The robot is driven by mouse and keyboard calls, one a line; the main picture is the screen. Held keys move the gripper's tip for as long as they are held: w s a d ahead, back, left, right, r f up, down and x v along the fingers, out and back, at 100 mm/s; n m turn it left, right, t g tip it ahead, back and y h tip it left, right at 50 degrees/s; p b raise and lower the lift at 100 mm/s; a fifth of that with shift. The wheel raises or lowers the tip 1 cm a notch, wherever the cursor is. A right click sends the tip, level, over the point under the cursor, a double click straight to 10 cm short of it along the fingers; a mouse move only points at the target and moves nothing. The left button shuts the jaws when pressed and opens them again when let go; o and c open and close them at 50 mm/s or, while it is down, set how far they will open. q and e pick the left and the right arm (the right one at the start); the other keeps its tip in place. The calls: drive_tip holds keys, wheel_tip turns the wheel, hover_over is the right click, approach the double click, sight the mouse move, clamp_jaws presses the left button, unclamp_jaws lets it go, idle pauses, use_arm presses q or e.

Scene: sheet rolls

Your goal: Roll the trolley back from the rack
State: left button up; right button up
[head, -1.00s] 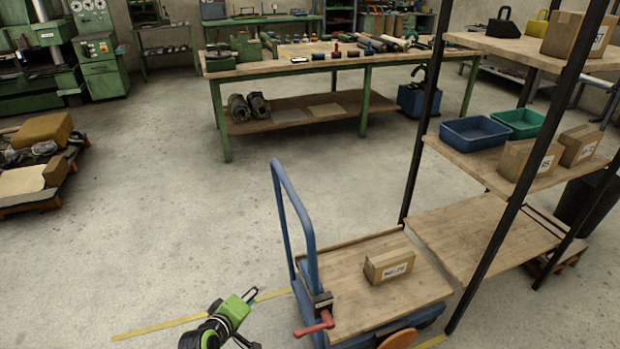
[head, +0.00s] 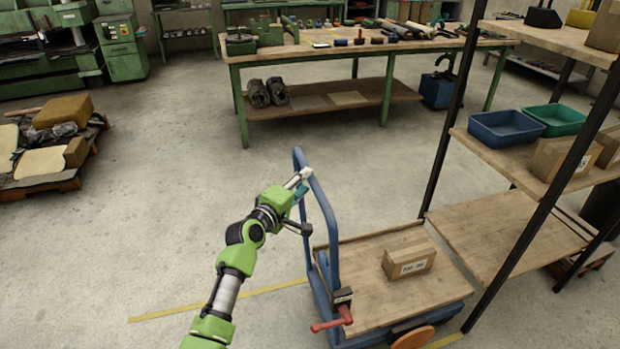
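The trolley has a wooden deck (head: 375,300), a blue frame and a blue upright handle (head: 329,230) on its left side. It stands close beside the rack (head: 497,230), which has black posts and wooden shelves. A cardboard box (head: 408,262) with a white label sits on the deck. A red-handled clamp (head: 333,318) is at the deck's near left corner. My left gripper (head: 306,205) is at the upper part of the handle, its fingers spread apart. One fingertip overlaps the bar in the picture; I cannot tell if it touches. My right gripper is out of view.
An orange disc (head: 412,338) shows at the trolley's near edge. Yellow lines (head: 225,301) mark the floor. A green workbench (head: 335,108) stands behind, and a loaded pallet (head: 40,190) is at the far left. The floor left of the trolley is clear.

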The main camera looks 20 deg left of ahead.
sight(310, 177)
use_arm(q)
drive_tip(key=shift+x, duration=2.05)
clamp_jaws()
